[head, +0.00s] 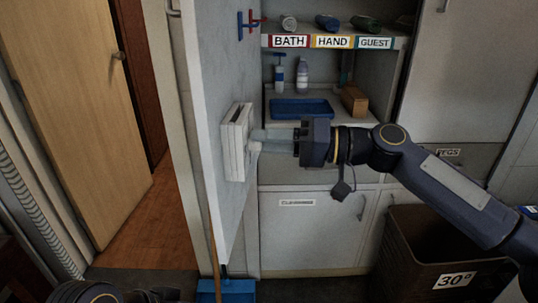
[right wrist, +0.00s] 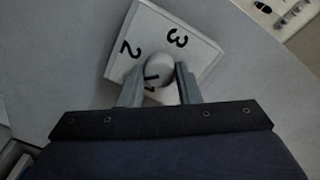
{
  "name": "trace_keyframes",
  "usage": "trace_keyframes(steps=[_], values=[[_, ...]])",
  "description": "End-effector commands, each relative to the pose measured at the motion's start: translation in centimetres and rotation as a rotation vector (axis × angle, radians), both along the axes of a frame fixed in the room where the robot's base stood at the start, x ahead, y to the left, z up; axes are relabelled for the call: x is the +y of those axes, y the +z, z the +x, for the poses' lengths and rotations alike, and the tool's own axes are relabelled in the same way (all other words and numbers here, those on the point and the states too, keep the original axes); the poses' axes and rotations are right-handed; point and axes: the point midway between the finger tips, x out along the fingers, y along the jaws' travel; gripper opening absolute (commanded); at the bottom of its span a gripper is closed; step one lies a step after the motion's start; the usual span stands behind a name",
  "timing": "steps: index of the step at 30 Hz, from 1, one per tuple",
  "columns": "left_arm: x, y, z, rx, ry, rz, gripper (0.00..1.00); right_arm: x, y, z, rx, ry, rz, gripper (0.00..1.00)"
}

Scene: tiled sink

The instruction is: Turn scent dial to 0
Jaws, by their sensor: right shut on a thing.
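The scent dial is a white square box (head: 236,142) on the grey side panel, seen nearly edge-on in the head view. In the right wrist view its white face (right wrist: 203,48) is tilted and shows the numbers 2 and 3, with a partly covered 1 near the knob. The round pale knob (right wrist: 158,69) sits between the fingers of my right gripper (right wrist: 160,82). My right gripper (head: 262,140) is shut on the knob, reaching in from the right. I cannot see a 0 or where the knob points.
Shelves with labels BATH, HAND and GUEST (head: 332,41) hold rolled towels. Bottles (head: 302,76), a blue tray (head: 300,108) and a brown box (head: 354,100) stand below. A brown bin (head: 410,250) marked 30° is under my right arm. A blue dustpan (head: 228,290) is on the floor.

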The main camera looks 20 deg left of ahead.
Motion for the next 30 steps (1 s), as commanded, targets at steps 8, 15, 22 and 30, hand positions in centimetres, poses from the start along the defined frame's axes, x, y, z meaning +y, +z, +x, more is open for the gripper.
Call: trace_keyframes(steps=[8, 15, 22, 30], values=[[0.0, -3.3, 0.0, 0.000, 0.000, 0.000, 0.36, 0.0, -0.5, -0.1, -0.265, 0.000, 0.036, 0.07], [0.0, -5.4, 0.0, 0.000, 0.000, 0.000, 0.36, 0.0, -0.5, -0.1, -0.488, 0.001, 0.068, 0.07], [0.0, -7.2, 0.0, 0.000, 0.000, 0.000, 0.36, 0.0, -0.4, -0.1, -0.704, 0.000, 0.099, 0.07], [0.0, -9.0, 0.0, 0.000, 0.000, 0.000, 0.36, 0.0, -0.4, -0.1, -0.958, 0.000, 0.135, 0.07]])
